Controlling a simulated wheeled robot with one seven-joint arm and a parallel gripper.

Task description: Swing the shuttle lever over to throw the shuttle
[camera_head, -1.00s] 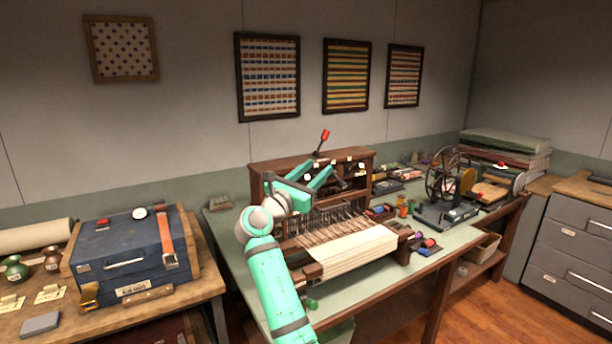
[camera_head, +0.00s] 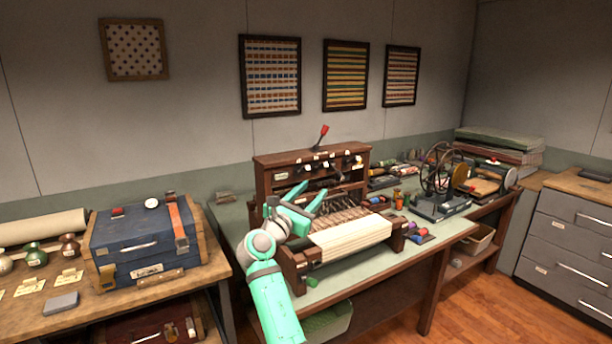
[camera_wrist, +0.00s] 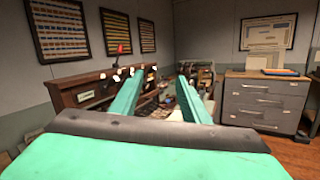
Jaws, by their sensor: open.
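A wooden loom (camera_head: 265,172) stands on the green-topped table, with cream cloth (camera_head: 350,240) at its front. A lever with a red knob (camera_head: 323,130) rises from the top of its back cabinet, leaning slightly right; it looks like the shuttle lever, and no label can be read. The red knob also shows in the wrist view (camera_wrist: 121,48), above and left of my fingers. My gripper (camera_head: 314,191) is open and empty, in front of the cabinet and lower than the lever. It is apart from the lever. In the wrist view its fingers (camera_wrist: 161,77) partly hide the loom.
Small knobs (camera_head: 357,162) line the cabinet's upper front. A wheeled machine (camera_head: 438,180) and several spools stand to the right on the table. A blue case (camera_head: 140,243) lies on the left bench. Grey drawers (camera_head: 570,230) stand at far right. Air above the cabinet is clear.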

